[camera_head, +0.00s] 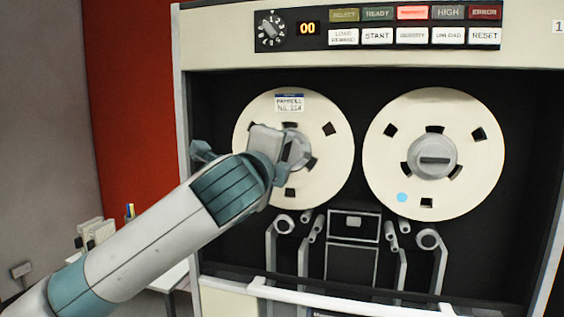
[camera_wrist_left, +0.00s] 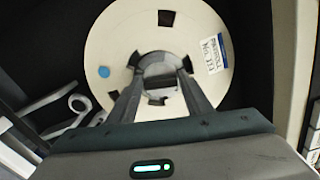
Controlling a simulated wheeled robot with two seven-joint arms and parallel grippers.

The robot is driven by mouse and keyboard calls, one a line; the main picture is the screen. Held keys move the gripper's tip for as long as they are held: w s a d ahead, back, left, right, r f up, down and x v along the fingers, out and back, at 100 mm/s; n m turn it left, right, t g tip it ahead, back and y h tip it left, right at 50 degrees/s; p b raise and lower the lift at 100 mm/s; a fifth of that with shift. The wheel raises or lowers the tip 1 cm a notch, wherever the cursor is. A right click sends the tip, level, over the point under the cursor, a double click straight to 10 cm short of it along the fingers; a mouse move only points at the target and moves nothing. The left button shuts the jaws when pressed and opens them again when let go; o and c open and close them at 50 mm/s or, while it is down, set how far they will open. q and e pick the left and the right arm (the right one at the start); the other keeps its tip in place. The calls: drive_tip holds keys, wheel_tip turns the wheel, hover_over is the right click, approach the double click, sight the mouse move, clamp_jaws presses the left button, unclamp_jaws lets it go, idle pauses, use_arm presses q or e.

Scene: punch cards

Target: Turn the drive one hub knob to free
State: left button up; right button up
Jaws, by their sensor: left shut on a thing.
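The left tape reel (camera_head: 330,165) is cream, with a payroll label (camera_head: 289,103) near its top. My left gripper (camera_head: 288,147) is at the middle of this reel and covers most of its hub knob. In the left wrist view, the two fingers of the left gripper (camera_wrist_left: 160,76) are shut on the grey hub knob (camera_wrist_left: 158,84), one on each side. The same reel (camera_wrist_left: 115,35) fills that view, with a blue dot (camera_wrist_left: 104,72) and the label (camera_wrist_left: 213,53). My right gripper is not in view.
The right reel (camera_head: 470,125) has a bare hub knob (camera_head: 434,160), its bar level, and a blue dot (camera_head: 402,197). A button panel (camera_head: 380,27) with a dial and lit red lamp is above. Tape guides (camera_head: 283,224) and a pale rail (camera_head: 340,300) are below the reels.

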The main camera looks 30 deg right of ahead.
use_arm(q)
drive_tip(key=shift+f+n+b, duration=0.15)
drive_tip(key=shift+n+b, duration=0.4)
drive_tip(key=shift+n, duration=0.85)
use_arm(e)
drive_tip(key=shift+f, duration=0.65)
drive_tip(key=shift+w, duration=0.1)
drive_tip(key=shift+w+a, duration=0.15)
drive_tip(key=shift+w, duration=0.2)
use_arm(q)
drive_tip(key=o, duration=1)
